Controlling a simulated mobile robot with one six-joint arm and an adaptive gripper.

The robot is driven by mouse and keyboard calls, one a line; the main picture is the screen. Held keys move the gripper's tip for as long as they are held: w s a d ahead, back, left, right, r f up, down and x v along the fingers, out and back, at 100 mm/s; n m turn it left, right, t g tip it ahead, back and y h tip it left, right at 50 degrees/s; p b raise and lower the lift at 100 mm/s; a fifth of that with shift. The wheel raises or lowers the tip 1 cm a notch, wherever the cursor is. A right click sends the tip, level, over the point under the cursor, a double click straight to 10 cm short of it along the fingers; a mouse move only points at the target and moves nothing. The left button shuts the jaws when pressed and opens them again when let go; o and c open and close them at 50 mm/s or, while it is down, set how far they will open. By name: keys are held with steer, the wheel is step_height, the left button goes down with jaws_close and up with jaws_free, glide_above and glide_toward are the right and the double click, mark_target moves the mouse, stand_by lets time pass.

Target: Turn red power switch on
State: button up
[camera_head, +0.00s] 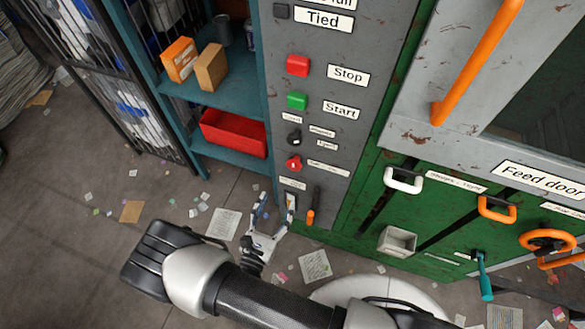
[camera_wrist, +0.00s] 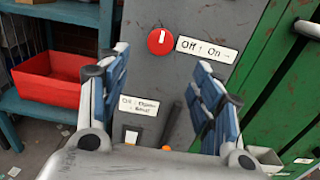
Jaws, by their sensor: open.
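The red power switch (camera_head: 293,163) is a round rotary knob low on the grey control panel (camera_head: 345,60). In the wrist view the red knob (camera_wrist: 160,41) has a white pointer mark facing roughly up, with an "Off ↑ On →" label (camera_wrist: 206,51) to its right. My gripper (camera_head: 271,205) is open and empty in front of the lower panel, below the knob in the head view. In the wrist view my gripper (camera_wrist: 162,82) shows its two blue-padded fingers spread, with the knob beyond and above the gap between them. No contact with the knob shows.
Above the knob are a black selector (camera_head: 294,137), a green Start button (camera_head: 297,101) and a red Stop button (camera_head: 298,66). Below it are a small white rocker (camera_wrist: 131,135) and an orange-tipped lever (camera_head: 312,210). A teal shelf with a red bin (camera_head: 232,134) stands left.

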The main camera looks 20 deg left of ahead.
mark_target(293, 167)
steer(key=w, duration=0.4)
steer(key=w+b, duration=0.1)
steer(key=w, duration=0.3)
steer(key=w+d+b, duration=0.1)
steer(key=w, duration=0.4)
steer(key=shift+c, duration=0.3)
steer(key=c, duration=1)
